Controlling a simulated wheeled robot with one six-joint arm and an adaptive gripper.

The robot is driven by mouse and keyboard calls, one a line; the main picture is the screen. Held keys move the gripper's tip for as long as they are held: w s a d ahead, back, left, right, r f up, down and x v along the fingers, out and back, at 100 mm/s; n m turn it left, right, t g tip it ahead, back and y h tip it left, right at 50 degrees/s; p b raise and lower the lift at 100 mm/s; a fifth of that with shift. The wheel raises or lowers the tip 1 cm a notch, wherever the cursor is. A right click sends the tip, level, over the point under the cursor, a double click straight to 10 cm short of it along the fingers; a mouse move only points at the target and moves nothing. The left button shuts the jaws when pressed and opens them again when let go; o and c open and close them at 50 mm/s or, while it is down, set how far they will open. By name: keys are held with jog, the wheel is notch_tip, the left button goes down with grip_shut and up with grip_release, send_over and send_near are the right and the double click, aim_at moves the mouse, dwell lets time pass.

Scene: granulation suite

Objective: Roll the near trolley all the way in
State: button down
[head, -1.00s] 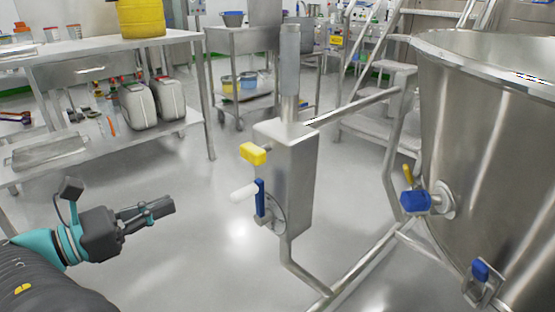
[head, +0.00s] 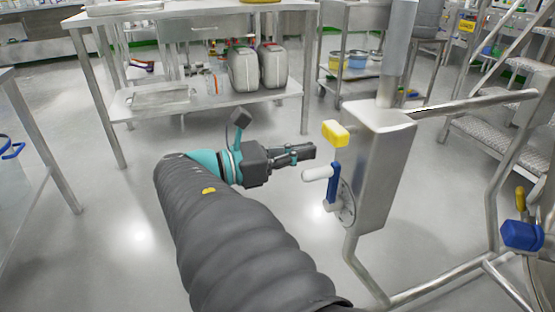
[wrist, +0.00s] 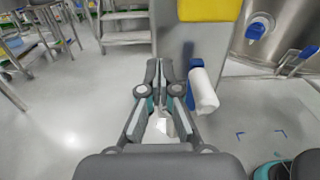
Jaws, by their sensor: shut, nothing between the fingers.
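My gripper (head: 308,152) is shut and empty, in front of a steel column box (head: 383,165). Beside its fingertips are a white crank handle (head: 316,174) on a blue lever (head: 333,187) and a yellow knob (head: 335,133). In the wrist view the closed fingers (wrist: 166,68) point at the column, with the white handle (wrist: 203,92) just right of them; I see no grip on it. A steel trolley (head: 330,92) on castors, with tubs on its lower shelf, stands behind. I cannot tell whether it is the near trolley.
A steel bench (head: 205,12) with two grey canisters on its lower shelf stands behind my arm. Steel steps (head: 490,140) are at right. A steel tank (wrist: 285,28) is right in the wrist view, above blue floor marks (wrist: 262,133).

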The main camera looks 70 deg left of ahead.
jog(key=shift+w+b, duration=0.35)
jog(key=shift+w, duration=2.05)
